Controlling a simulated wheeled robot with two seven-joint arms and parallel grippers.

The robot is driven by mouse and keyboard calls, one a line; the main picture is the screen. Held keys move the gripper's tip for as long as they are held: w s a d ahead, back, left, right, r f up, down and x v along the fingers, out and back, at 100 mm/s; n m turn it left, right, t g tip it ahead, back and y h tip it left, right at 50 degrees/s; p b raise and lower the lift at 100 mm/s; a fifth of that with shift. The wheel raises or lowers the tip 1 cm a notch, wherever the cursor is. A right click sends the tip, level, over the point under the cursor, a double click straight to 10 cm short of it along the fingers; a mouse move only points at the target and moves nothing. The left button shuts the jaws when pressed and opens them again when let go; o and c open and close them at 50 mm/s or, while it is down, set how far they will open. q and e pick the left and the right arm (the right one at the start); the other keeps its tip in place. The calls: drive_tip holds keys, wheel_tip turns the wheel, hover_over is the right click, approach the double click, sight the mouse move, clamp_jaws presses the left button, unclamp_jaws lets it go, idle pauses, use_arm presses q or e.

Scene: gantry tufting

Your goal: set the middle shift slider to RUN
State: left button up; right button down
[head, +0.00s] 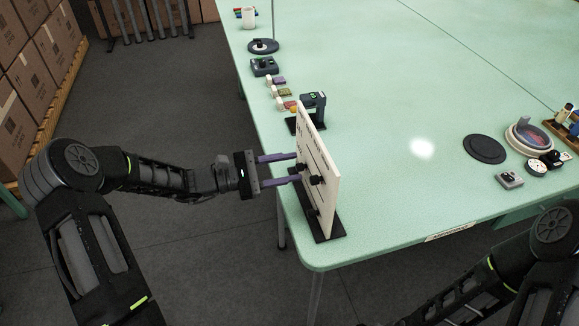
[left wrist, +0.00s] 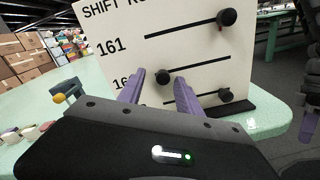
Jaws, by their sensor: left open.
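The cream shift board (head: 323,190) stands upright on a dark base at the table's near left edge. In the left wrist view the board (left wrist: 125,22) carries three slots with black knobs. The top knob (left wrist: 227,17) and the bottom knob (left wrist: 225,95) sit toward the right. The middle slider knob (left wrist: 162,77) sits at the left part of its slot. My left gripper (head: 297,167) is open at the board, its purple fingertips on either side of the middle knob; contact is unclear. I see no RUN label; part of the lettering is hidden or cropped.
Small devices and blocks (head: 281,90) line the table's left edge behind the board. A black disc (head: 485,148), a round dish (head: 529,136) and a small grey box (head: 509,180) lie at the right. The green table's (head: 400,100) middle is clear.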

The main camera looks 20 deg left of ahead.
use_arm(q)
drive_tip(key=b+v, duration=0.1)
drive_tip(key=v, duration=0.6)
drive_tip(key=shift+a, duration=0.15)
drive_tip(key=shift+f, duration=0.1)
drive_tip(key=s+d+f+m+g+y, duration=0.1)
drive_tip(key=s+f+m+g+y, duration=0.35)
drive_tip(key=f, duration=0.85)
drive_tip(key=s+d+f+m+g+y, duration=0.15)
drive_tip(key=s+f+y, duration=0.35)
drive_tip(key=s+f, duration=0.65)
drive_tip(key=s+d+f+m+g+y, duration=0.1)
drive_tip(key=s+d+f+m, duration=0.1)
drive_tip(key=s+d+m, duration=0.2)
drive_tip(key=s+d+f+m+g+y, duration=0.1)
drive_tip(key=s+d+f+m, duration=0.2)
drive_tip(key=d, duration=0.7)
drive_tip(key=s+m, duration=0.2)
drive_tip(key=m, duration=0.1)
drive_tip(key=shift+s+d+f+m, duration=0.25)
drive_tip(key=shift+f+m, duration=0.1)
drive_tip(key=shift+m, duration=0.05)
